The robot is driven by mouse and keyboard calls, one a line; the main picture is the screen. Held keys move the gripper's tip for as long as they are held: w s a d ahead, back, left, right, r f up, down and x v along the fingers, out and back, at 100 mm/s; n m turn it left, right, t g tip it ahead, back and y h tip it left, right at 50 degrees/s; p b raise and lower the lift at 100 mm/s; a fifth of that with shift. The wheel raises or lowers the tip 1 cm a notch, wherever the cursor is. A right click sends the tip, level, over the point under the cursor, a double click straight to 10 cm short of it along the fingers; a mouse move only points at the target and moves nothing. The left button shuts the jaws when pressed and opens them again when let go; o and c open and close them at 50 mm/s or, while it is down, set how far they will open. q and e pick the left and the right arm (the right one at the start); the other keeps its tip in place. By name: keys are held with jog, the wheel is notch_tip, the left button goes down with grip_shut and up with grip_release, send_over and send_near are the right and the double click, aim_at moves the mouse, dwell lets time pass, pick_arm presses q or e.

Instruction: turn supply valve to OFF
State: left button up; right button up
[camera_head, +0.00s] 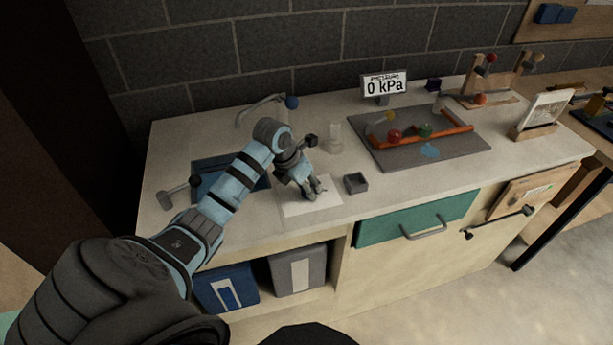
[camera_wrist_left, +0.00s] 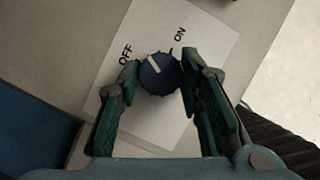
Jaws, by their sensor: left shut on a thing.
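The supply valve is a round blue knob (camera_wrist_left: 160,76) with a white pointer mark, on a white card (camera_wrist_left: 112,92) marked OFF and ON. In the left wrist view the pointer aims between the two words. My left gripper (camera_head: 314,192) reaches down over the card (camera_head: 325,205) on the counter. In the left wrist view its two green-padded fingers (camera_wrist_left: 160,88) are on either side of the knob, shut on it. In the head view the fingers hide the knob. My right gripper is not in view.
A small grey open box (camera_head: 356,183) stands right of the card, and a clear glass vessel (camera_head: 335,137) behind it. A sink (camera_head: 205,185) with a tap is on the left. A sign (camera_head: 385,85) reads 0 kPa. A grey board (camera_head: 385,150) with loose items lies further right.

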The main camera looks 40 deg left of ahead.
pick_arm(q)
jog(key=n+y+p, duration=0.1)
jog(key=n, duration=0.1)
jog(key=shift+d+n, duration=0.1)
jog(key=shift+n, duration=0.2)
jog(key=shift+n+y+p, duration=0.6)
jog(key=shift+n, duration=0.9)
jog(key=shift+f, duration=0.1)
jog(key=o, duration=1.1)
jog(key=shift+o, duration=0.2)
